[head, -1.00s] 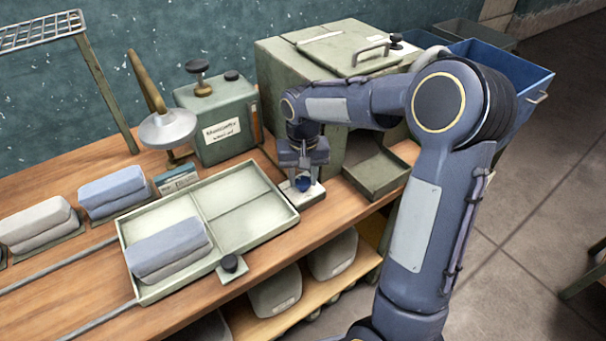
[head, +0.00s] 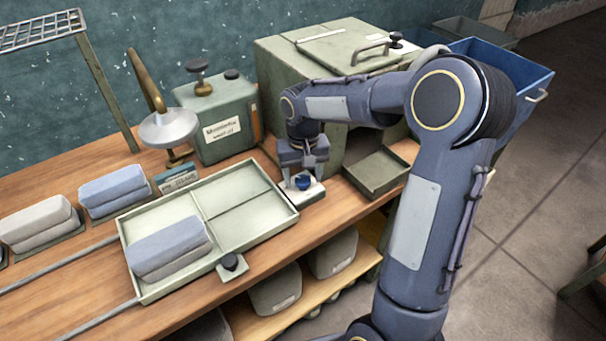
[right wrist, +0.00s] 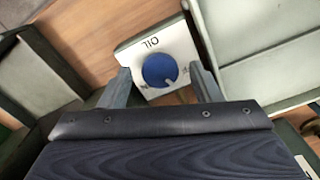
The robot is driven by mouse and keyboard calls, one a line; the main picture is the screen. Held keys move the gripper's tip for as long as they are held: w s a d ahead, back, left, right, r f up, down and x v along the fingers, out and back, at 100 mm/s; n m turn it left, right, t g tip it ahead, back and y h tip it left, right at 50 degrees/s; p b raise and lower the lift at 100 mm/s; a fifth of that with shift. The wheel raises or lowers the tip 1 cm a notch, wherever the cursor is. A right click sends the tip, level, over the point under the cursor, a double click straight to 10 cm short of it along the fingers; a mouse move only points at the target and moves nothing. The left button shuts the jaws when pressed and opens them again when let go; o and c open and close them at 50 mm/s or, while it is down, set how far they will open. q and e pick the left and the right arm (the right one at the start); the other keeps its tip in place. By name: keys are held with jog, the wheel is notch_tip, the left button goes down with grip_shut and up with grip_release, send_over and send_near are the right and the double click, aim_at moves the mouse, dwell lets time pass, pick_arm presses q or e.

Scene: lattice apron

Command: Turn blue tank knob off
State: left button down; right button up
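The blue knob (head: 303,183) sits on a small white plate at the right end of the tray on the bench. In the right wrist view the round blue knob (right wrist: 158,67) is on a white plate (right wrist: 187,45) with the upside-down word OIL; a small pale mark on the knob is toward the lower right. My right gripper (head: 304,175) points down just over the knob. In the right wrist view my right gripper (right wrist: 160,70) is open, one finger on each side of the knob, with gaps showing. My left gripper is not in view.
A shallow pale tray (head: 271,228) with a grey-blue folded stack is left of the plate. A green box (head: 300,75) stands behind, with a small open drawer (head: 377,187) to the right. A green tank (head: 215,118) with a black-capped knob is at the back.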

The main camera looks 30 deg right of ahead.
aim_at(302, 179)
notch_tip(302, 179, up, 8)
jog(key=shift+f, duration=0.1)
dwell(0.5)
jog(key=shift+a, duration=0.1)
